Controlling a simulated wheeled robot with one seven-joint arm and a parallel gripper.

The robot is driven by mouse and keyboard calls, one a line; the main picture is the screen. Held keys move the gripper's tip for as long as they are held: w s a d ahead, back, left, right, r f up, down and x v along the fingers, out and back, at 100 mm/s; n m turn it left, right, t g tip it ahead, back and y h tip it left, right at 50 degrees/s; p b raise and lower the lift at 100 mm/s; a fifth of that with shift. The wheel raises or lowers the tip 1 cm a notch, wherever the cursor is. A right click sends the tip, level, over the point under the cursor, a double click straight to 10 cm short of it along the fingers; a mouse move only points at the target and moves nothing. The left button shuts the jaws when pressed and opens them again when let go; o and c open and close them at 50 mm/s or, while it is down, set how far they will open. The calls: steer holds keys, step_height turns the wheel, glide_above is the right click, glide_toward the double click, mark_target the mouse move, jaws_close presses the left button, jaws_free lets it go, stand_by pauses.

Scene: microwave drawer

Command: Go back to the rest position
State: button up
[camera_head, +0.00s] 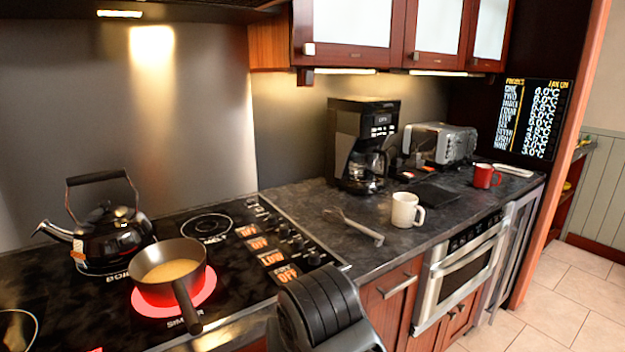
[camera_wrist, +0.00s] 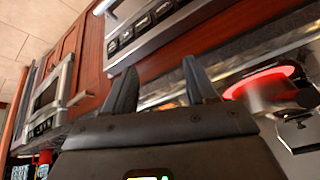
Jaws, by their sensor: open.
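My gripper (camera_wrist: 160,80) shows in the wrist view with its two dark fingers spread apart and nothing between them. In the head view a dark ribbed part of my arm stands at the bottom centre, in front of the counter edge; the fingers cannot be made out there. The stainless microwave drawer (camera_head: 466,266) is set in the cabinet front at the right and looks shut. It also shows in the wrist view (camera_wrist: 48,98), at the left, apart from my fingers.
A pan (camera_head: 170,262) sits on a glowing red burner; its handle points toward the front edge. The tiled floor (camera_head: 555,300) at right is clear.

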steer(key=s+d+f+m+t, duration=0.1)
steer(key=s+d+f+t, duration=0.1)
steer(key=s+d+f, duration=0.3)
steer(key=s+d+f+t+y, duration=0.1)
steer(key=s+d+f, duration=0.15)
steer(key=s, duration=0.45)
steer(key=s+d+f+m+t, duration=0.1)
steer(key=s+d+f+t, duration=0.15)
steer(key=s+f, duration=0.35)
steer(key=s+d+r+t+h, duration=0.1)
steer(key=s+d+r+t, duration=0.1)
steer(key=s+d+r, duration=0.5)
steer(key=s+d+r+t+h, duration=0.2)
steer(key=s+d+r, duration=0.5)
steer(key=s, duration=0.8)
step_height(320, 180, up, 2)
steer(key=shift+s+d+r, duration=0.1)
steer(key=shift+s+d, duration=0.05)
steer(key=shift+s, duration=0.15)
